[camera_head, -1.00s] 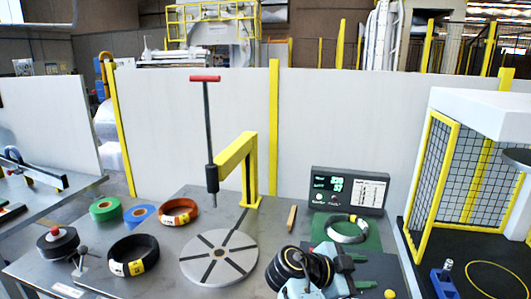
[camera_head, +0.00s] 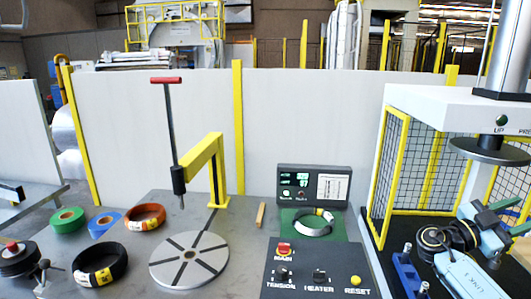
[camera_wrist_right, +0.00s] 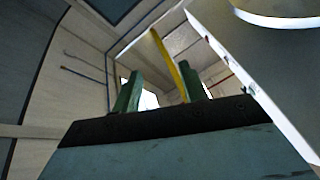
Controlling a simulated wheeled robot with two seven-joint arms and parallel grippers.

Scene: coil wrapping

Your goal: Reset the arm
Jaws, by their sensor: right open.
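My right gripper (camera_head: 519,213) is at the right edge of the head view, in front of the caged press and below its round plate. Its green fingers stand apart with nothing between them, and point up and away to the right. They also show apart and empty in the right wrist view (camera_wrist_right: 160,88), with pale panels and a yellow bar behind them. My left gripper is in neither current view.
The press (camera_head: 440,97) with its yellow-framed mesh cage is close around my right arm. The round turntable (camera_head: 190,262), black coil (camera_head: 100,262) and orange coil (camera_head: 146,216) lie left. The control panel (camera_head: 318,262) is uncovered.

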